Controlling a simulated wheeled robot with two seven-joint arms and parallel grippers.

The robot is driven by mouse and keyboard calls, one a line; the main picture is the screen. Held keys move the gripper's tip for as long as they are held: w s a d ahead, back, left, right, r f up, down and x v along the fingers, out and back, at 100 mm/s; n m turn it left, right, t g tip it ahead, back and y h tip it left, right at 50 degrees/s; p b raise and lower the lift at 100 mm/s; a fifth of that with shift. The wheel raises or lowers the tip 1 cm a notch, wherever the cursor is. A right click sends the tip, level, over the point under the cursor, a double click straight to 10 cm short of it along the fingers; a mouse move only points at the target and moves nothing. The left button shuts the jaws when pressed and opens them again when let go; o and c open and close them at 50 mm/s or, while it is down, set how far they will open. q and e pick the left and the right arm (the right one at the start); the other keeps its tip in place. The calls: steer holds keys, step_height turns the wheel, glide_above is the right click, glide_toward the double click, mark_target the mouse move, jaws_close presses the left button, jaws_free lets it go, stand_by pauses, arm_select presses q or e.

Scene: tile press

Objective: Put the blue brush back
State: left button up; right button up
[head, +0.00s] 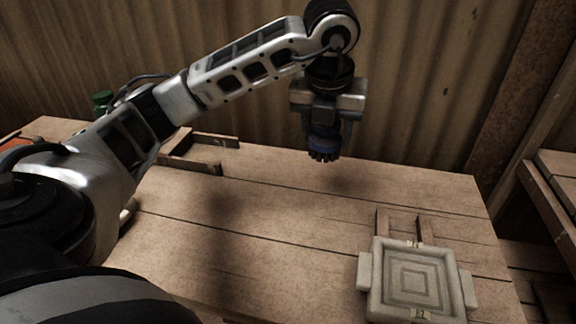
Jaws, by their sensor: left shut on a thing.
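My left gripper (326,122) points down above the far middle of the wooden table. It is shut on the blue brush (323,146), whose blue body and dark bristles show below the fingers. The bristles are apart from the table top. A low wooden holder (205,167) with raised edges lies at the far left of the table, partly hidden behind my left arm. I cannot tell whether it is the brush's place. My right gripper is not in view.
A pale square tile press (412,281) with concentric squares sits at the front right of the table (270,220). A green thing (102,99) and an orange-red thing (14,143) show at the far left. A wooden shelf (553,185) stands at right. The table's middle is clear.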

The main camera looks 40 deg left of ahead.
arm_select(q)
steer(key=shift+w+a+r+n+y, duration=0.1)
steer(key=shift+a+n+y, duration=0.3)
steer(key=shift+n, duration=0.7)
steer(key=w+a+f+b, duration=0.1)
steer(key=a+f, duration=0.1)
steer(key=a, duration=0.2)
steer(key=w+a+f+b, duration=0.1)
steer(key=w+a+f, duration=0.1)
steer(key=a+f, duration=0.1)
steer(key=w+a+f+b, duration=0.1)
steer(key=a+f, duration=0.2)
steer(key=a, duration=0.2)
steer(key=shift+w+f, duration=0.25)
steer(key=shift+w, duration=0.1)
steer(key=shift+w+a+f, duration=0.1)
steer(key=shift+a+f, duration=0.25)
steer(key=shift+f, duration=0.05)
steer(key=shift+s+x, duration=0.15)
steer(key=shift+x, duration=0.7)
steer(key=shift+s+x, duration=0.15)
steer(key=shift+x, duration=0.75)
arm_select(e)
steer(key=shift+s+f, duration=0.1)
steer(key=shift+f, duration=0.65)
arm_select(q)
steer(key=shift+d+f, duration=0.15)
steer(key=shift+f, duration=0.05)
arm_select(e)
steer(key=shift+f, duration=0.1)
